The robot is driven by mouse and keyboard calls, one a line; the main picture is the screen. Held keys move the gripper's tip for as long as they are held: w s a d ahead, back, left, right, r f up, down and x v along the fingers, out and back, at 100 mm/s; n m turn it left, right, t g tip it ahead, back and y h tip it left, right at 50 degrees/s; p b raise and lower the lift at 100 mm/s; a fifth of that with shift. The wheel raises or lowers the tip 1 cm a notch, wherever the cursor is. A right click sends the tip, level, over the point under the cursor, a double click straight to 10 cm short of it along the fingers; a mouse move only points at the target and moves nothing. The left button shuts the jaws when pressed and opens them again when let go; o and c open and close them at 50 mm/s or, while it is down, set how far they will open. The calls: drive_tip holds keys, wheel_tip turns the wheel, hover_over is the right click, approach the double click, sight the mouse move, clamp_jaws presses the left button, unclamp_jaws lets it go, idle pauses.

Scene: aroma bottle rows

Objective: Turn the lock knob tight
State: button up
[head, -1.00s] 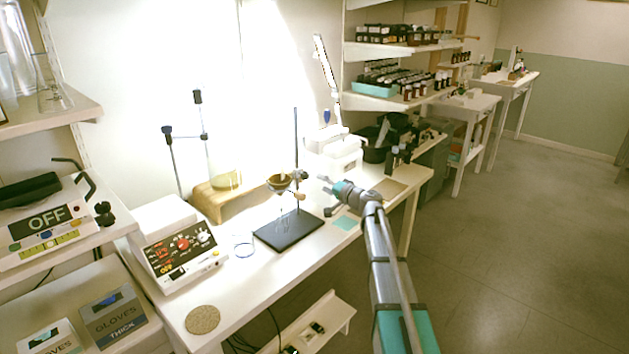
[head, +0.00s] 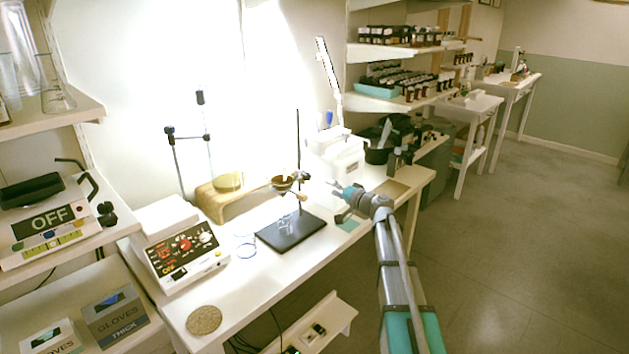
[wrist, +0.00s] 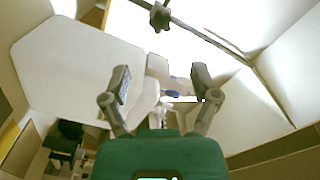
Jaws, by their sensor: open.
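A dark stand (head: 291,232) with a thin upright rod stands on the white bench. A clamp head with a small knob (head: 302,176) sits on the rod, and a brown bowl (head: 282,184) is held to its left. In the wrist view a dark knob (wrist: 160,17) shows at the top on a long rod; it looks like the lock knob. My gripper (head: 335,186) is to the right of the stand, apart from the knob. In the wrist view my gripper (wrist: 160,84) has its two fingers spread, with nothing held between them.
A control box (head: 180,252) with a lit panel and a wooden stand (head: 213,203) are to the left. A white device (head: 340,155) stands behind my gripper. A round cork mat (head: 204,320) lies at the bench's front. Bottle shelves (head: 400,95) are at the back.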

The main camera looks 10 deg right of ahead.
sight(309, 177)
drive_tip(key=n, duration=0.4)
drive_tip(key=s+n, duration=0.1)
drive_tip(key=n, duration=0.4)
drive_tip(key=d+n, duration=0.1)
drive_tip(key=n, duration=0.3)
drive_tip(key=shift+s, duration=0.35)
drive_tip(key=x, duration=1.3)
drive_tip(key=shift+w+a, duration=0.25)
drive_tip(key=shift+w, duration=0.1)
clamp_jaws()
